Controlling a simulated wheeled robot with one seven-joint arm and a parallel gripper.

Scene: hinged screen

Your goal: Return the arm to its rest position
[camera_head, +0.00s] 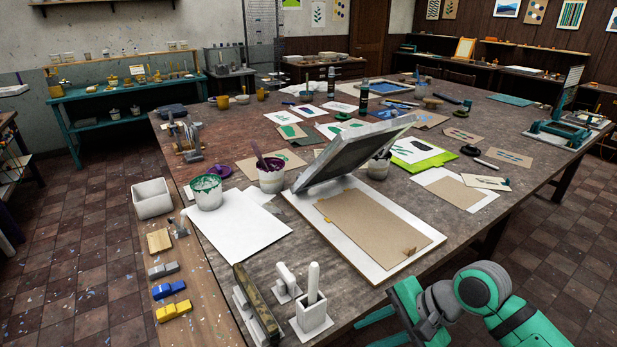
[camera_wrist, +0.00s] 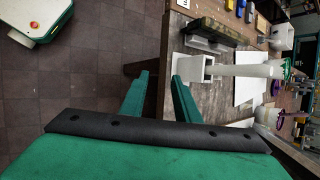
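My gripper (camera_head: 374,327) is at the near edge of the table, low and right of center in the head view. In the wrist view its two green fingers (camera_wrist: 160,76) are spread apart with nothing between them. The hinged screen (camera_head: 355,152) stands tilted up at the back of its white base board (camera_head: 296,203). A brown sheet (camera_head: 372,224) lies on the board under the raised screen. My gripper is in front of the board and apart from the screen. My arm bends in from the lower right corner.
A white holder (camera_head: 311,318) with an upright white-handled tool (camera_head: 313,281) stands left of my gripper; the holder also shows in the wrist view (camera_wrist: 193,68). A long squeegee-like block (camera_head: 257,304) is beside it. A paint bucket (camera_head: 207,194) stands farther back. Floor is open beyond the table edge.

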